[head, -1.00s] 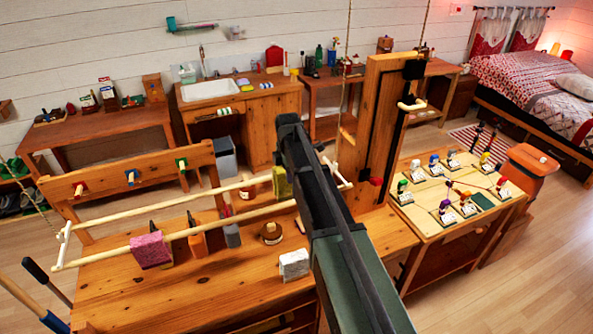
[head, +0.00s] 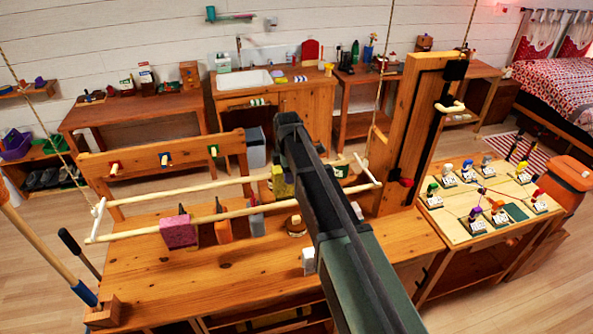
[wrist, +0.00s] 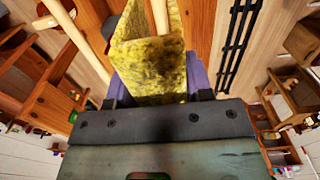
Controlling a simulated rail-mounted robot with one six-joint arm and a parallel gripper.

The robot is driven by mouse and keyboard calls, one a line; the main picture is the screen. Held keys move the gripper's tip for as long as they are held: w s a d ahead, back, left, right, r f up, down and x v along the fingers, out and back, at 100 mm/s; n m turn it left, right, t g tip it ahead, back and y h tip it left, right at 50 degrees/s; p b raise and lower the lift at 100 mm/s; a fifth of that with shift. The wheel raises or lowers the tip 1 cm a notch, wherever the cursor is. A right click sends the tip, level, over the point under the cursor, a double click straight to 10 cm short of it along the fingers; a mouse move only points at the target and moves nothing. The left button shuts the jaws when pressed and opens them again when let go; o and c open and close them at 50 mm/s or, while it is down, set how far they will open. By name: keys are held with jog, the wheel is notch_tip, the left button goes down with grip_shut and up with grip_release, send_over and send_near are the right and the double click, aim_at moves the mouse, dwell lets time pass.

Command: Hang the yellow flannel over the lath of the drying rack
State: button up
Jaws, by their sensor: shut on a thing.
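The yellow flannel (head: 281,181) is in my gripper, mostly left of my dark arm in the head view. In the wrist view the flannel (wrist: 150,75) is folded, and my gripper (wrist: 155,95) is shut on its near end. A pale lath (wrist: 160,14) shows between its two flaps; I cannot tell whether they touch. The drying rack hangs on ropes, with a rear lath (head: 160,194) and a front lath (head: 140,231). In the head view the flannel is at the rear lath, whose right part is hidden. The fingertips are hidden behind my arm in the head view.
A wooden bench (head: 190,275) lies below. A wooden post (head: 407,140) stands at the right, near the rack's end. A low rail with pegs (head: 165,160) stands behind.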

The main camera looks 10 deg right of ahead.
aim_at(289, 201)
jog(key=shift+d+f+b, duration=0.1)
jog(key=shift+f+b, duration=6.05)
jog(key=shift+f, duration=0.5)
jog(key=o, duration=1)
jog(key=shift+r, duration=0.1)
notch_tip(289, 201, up, 11)
jog(key=p, duration=1.1)
